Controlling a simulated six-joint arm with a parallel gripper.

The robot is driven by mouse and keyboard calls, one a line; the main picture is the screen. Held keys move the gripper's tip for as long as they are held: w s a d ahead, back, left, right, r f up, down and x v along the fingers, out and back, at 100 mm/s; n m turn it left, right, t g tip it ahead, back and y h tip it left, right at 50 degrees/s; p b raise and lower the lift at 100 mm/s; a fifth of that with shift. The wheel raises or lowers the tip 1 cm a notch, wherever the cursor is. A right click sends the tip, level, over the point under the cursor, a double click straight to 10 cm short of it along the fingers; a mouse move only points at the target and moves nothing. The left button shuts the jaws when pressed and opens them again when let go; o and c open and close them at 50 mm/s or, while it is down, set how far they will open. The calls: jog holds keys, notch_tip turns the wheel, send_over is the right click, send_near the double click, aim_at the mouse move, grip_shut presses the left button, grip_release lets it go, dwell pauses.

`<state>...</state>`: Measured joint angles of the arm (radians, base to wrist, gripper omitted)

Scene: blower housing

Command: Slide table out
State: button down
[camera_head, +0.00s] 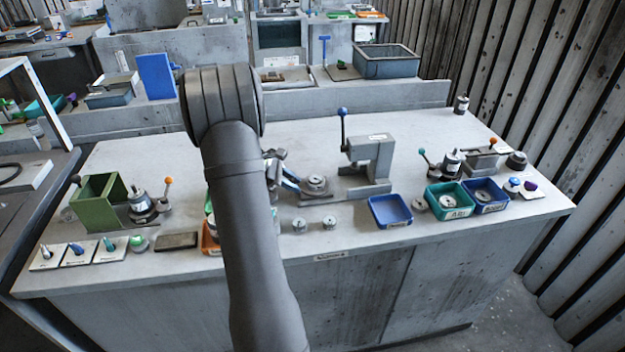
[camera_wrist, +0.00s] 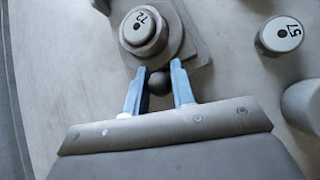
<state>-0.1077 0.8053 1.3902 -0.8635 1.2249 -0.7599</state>
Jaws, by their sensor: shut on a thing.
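The slide table (camera_head: 319,197) is a grey plate at the foot of a grey press (camera_head: 369,165) with a blue-knobbed lever. A round metal part (camera_head: 314,183) sits on it; in the wrist view this part (camera_wrist: 144,31) has a dark centre hole and a number on its pale top. A dark ball knob (camera_wrist: 159,83) is at the table's near edge. My gripper (camera_wrist: 158,70) has its blue fingers either side of the knob and is shut on it. In the head view my arm hides part of the gripper and the knob.
Two small round parts (camera_head: 299,224) (camera_head: 329,223) stand in front of the table. A blue tray (camera_head: 390,210) is to the right, with a green bin (camera_head: 450,201) beyond it. An orange bin (camera_head: 209,238) is partly behind my arm.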

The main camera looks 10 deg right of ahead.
jog(key=shift+a, duration=0.4)
jog(key=c, duration=1.3)
grip_release()
jog(key=shift+o, duration=0.2)
jog(key=v, duration=1.7)
jog(key=shift+a+r, duration=0.2)
jog(key=x, duration=1.7)
jog(key=shift+d+f, duration=0.2)
jog(key=shift+d, duration=0.15)
